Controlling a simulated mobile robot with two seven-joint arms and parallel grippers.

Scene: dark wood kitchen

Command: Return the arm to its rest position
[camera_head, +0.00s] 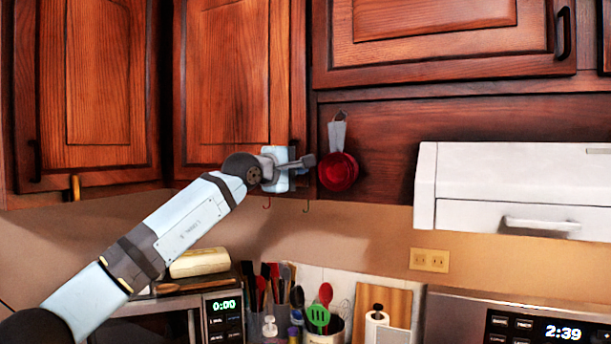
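My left arm reaches up from the lower left. Its gripper (309,160) is raised in front of the upper cabinets and points right. Its fingertips appear just left of the red pan-shaped utensil (338,172), which hangs by a grey handle from a hook on the wood panel. I cannot tell whether the fingertips touch the utensil. The fingers show nearly edge-on, so their opening is unclear, and nothing is clearly held. My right gripper is not in view.
Wooden cabinet doors (225,80) stand behind and above my arm. A white range hood (515,190) juts out at the right. Below are a microwave (185,322), several utensils in holders (338,330) and another appliance (520,318). Small hooks (307,206) hang under the cabinet.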

